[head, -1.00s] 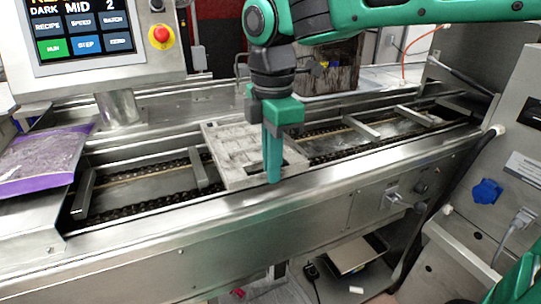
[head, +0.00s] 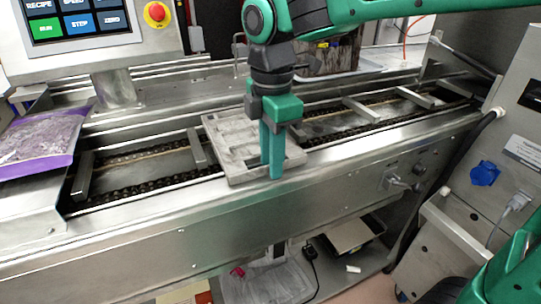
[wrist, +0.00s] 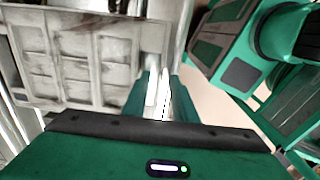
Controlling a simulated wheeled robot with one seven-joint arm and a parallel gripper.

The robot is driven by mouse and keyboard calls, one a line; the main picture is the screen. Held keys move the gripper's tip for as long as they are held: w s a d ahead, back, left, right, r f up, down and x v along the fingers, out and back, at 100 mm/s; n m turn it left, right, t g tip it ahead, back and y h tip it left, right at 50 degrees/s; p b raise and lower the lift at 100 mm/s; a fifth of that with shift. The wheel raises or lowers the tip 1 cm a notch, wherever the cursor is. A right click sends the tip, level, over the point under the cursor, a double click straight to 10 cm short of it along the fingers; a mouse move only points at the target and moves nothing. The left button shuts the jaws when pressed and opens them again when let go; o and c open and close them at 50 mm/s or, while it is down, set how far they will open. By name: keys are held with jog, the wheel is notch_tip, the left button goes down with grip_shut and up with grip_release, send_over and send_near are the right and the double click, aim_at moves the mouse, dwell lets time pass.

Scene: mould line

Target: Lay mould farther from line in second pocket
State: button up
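A pale grey, worn mould (head: 228,135) with shallow square cavities is over the line's chain bed (head: 150,160), just right of a cross bar (head: 197,148). It covers the gap there. Its near edge overlaps the near rail, and I cannot tell whether it rests or hovers. My gripper (head: 271,155) points down at its right part, with the green fingers on either side of its edge. In the wrist view the mould (wrist: 75,55) fills the upper left, and the fingers (wrist: 162,98) are close together at its corner. The chain under the mould is hidden.
Cross bars (head: 360,109) divide the bed further right. A control panel (head: 80,25) and a purple-edged bag (head: 38,150) stand at the left. A brown block (head: 330,60) is behind the line. A steel cabinet (head: 500,130) bounds the right.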

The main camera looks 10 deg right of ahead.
jog(key=shift+r, duration=0.1)
notch_tip(320, 180, up, 11)
jog(key=shift+f, duration=0.2)
dwell(0.5)
dwell(0.5)
